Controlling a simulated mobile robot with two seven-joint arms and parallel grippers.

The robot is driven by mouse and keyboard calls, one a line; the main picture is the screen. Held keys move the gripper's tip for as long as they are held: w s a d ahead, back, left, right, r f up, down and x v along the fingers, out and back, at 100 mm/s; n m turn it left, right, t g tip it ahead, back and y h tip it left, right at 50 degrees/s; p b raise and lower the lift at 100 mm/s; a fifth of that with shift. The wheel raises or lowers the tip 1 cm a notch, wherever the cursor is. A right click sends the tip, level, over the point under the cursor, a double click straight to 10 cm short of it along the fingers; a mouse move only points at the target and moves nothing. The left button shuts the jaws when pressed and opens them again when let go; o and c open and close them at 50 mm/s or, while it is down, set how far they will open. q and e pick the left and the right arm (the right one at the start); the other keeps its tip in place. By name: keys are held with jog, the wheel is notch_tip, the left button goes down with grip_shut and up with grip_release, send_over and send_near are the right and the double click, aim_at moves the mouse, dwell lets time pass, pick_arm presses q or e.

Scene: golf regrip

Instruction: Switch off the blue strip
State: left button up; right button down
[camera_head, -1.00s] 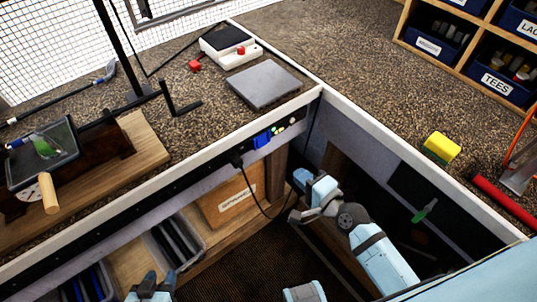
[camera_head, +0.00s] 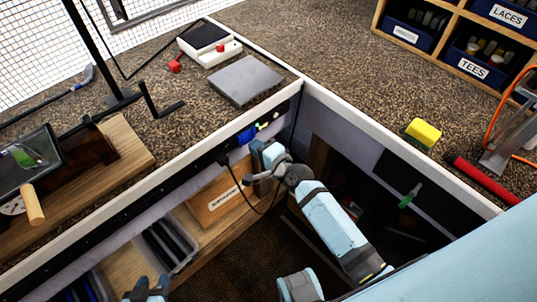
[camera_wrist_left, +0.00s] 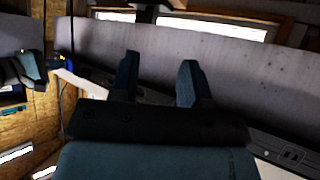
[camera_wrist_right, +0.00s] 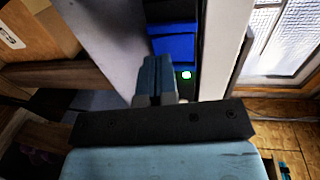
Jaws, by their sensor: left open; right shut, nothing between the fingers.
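The blue strip (camera_head: 246,134) is on the dark rail under the bench's white front edge, just left of the inner corner. It also shows in the right wrist view (camera_wrist_right: 174,48), with a small lit green-white spot (camera_wrist_right: 186,75) beside its near end. My right gripper (camera_head: 262,153) is shut and empty, just below the rail near the strip. In the right wrist view its fingertips (camera_wrist_right: 157,62) overlap the strip's left side; I cannot tell whether they touch. My left gripper (camera_head: 149,287) is open and empty, low at the bottom left; its two fingers stand apart in the left wrist view (camera_wrist_left: 156,82).
A black plug and cord (camera_head: 224,160) hang from the rail left of my right gripper. A cardboard box (camera_head: 215,198) and grey bins (camera_head: 168,247) sit on the shelf below. A grey plate (camera_head: 246,80) lies on the bench above. A yellow sponge (camera_head: 424,131) is on the right bench.

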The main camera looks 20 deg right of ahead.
jog(key=shift+w+a+f, duration=0.1)
jog(key=shift+w+a, duration=0.1)
jog(key=shift+w, duration=0.45)
